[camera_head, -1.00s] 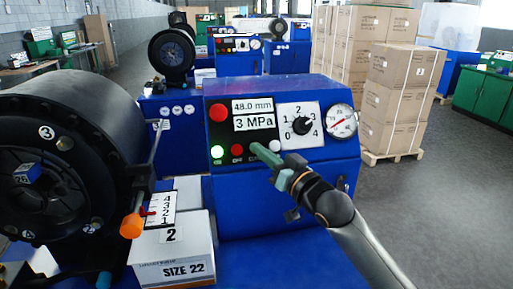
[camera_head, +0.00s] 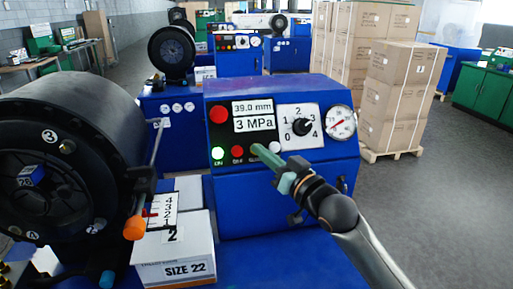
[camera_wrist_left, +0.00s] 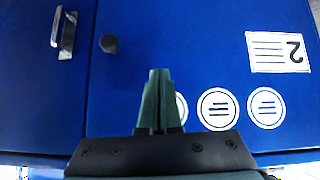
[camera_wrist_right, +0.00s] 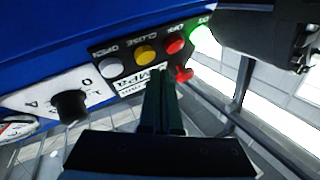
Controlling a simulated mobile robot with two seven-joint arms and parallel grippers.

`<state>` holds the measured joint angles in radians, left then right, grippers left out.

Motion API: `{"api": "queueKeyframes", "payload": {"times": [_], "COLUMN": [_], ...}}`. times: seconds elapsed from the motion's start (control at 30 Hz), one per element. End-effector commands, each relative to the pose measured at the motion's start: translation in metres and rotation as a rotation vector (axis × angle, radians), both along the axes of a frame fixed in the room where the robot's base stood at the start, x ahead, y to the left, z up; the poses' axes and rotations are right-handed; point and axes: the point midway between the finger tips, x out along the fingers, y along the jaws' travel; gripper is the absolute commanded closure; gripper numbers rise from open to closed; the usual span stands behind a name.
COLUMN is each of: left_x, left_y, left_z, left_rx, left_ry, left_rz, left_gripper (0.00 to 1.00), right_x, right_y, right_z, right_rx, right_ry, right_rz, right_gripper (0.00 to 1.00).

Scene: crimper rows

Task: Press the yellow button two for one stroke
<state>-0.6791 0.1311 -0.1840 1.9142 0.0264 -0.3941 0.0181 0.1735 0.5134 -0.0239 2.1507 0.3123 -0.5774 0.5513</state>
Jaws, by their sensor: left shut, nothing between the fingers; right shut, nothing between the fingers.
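The yellow button (camera_wrist_right: 146,54) sits on the black button panel, under the word CLOSE, between a white button (camera_wrist_right: 107,68) and a red button (camera_wrist_right: 176,46). In the head view my right gripper (camera_head: 260,152) hides it. My right gripper is shut and empty, its fingertips (camera_wrist_right: 162,75) right at the panel by the yellow button; I cannot tell whether they touch it. The display (camera_head: 253,115) reads 39.0 mm and 3 MPa. My left gripper (camera_wrist_left: 160,75) is shut and empty, in front of a blue cabinet front with a label 2.
A green lamp button (camera_head: 217,152) is lit. A large red button (camera_head: 218,113), a dial (camera_head: 301,125) and a gauge (camera_head: 341,121) share the blue console. A black crimper head (camera_head: 70,150) stands left, with a SIZE 22 box (camera_head: 175,255) beside it. Stacked cartons (camera_head: 395,100) stand right.

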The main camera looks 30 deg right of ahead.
Motion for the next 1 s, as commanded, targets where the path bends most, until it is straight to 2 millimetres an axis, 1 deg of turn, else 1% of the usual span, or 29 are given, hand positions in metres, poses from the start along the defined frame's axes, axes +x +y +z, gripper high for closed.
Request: {"api": "queueKeyframes", "payload": {"times": [0.03,0.2,0.47,1.0], "left_x": [0.0,0.0,0.0,0.0], "left_y": [0.0,0.0,0.0,0.0], "left_z": [0.006,0.02,0.03,0.029], "left_rx": [0.0,0.0,0.0,0.0], "left_ry": [0.0,0.0,0.0,0.0], "left_rz": [0.0,0.0,0.0,0.0], "left_gripper": [1.0,1.0,1.0,1.0], "right_x": [-0.004,-0.018,-0.036,-0.038], "right_y": [0.001,0.004,0.009,0.01], "right_z": [0.006,0.016,0.027,0.027], "right_rx": [0.001,0.001,0.001,0.0], "right_ry": [0.0,0.0,0.0,-0.001], "right_rz": [0.001,0.0,0.0,0.0], "right_gripper": [1.0,1.0,1.0,1.0]}}
